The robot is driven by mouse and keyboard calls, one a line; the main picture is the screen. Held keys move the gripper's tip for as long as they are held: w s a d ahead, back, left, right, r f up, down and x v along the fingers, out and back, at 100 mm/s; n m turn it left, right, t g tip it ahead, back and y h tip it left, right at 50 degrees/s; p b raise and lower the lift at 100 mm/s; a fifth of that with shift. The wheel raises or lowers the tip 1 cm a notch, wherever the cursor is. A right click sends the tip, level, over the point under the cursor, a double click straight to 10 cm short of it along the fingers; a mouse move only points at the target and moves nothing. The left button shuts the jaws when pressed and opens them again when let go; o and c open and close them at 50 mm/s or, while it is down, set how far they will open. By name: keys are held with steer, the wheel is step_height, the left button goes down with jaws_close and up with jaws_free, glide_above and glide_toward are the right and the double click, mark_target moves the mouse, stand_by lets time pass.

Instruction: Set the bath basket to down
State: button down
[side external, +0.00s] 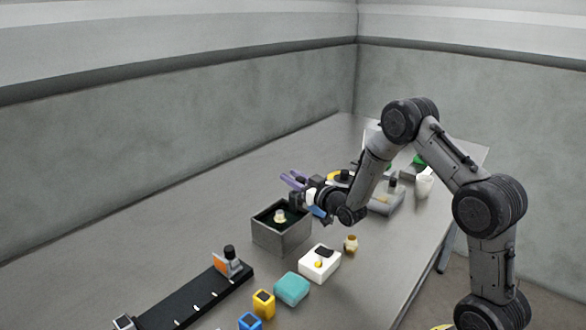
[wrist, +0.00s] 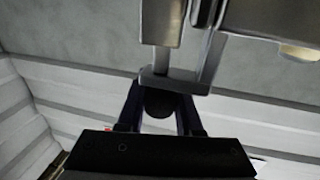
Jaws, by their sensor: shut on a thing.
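A grey open-topped box (side external: 281,239), which looks like the bath, stands mid-table in the side view. Its inside is dark green, and a small pale, round-topped piece (side external: 280,215) shows in it. I cannot tell whether this piece belongs to the basket. My gripper (side external: 289,179), with purple fingers, is level and just above and behind the box's far rim. In the wrist view my gripper (wrist: 160,96) is shut on a dark round knob (wrist: 158,103), beside a grey metal bracket (wrist: 174,80). The side view does not show the knob clearly.
A white box (side external: 320,264) with a dark top piece, a small tan bottle (side external: 351,243) and a teal block (side external: 291,289) stand in front. A black rail (side external: 190,301) lies at lower left. A white cup (side external: 424,186) stands at right. The table's left side is clear.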

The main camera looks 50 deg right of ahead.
steer(key=shift+s+f, duration=0.1)
steer(key=shift+f, duration=1.75)
steer(key=c, duration=0.6)
jaws_free()
steer(key=shift+r, duration=0.1)
steer(key=s+a, duration=0.1)
steer(key=s, duration=0.3)
steer(key=s+a, duration=0.1)
steer(key=s, duration=0.8)
steer(key=shift+s+a, duration=0.25)
steer(key=shift+a, duration=0.15)
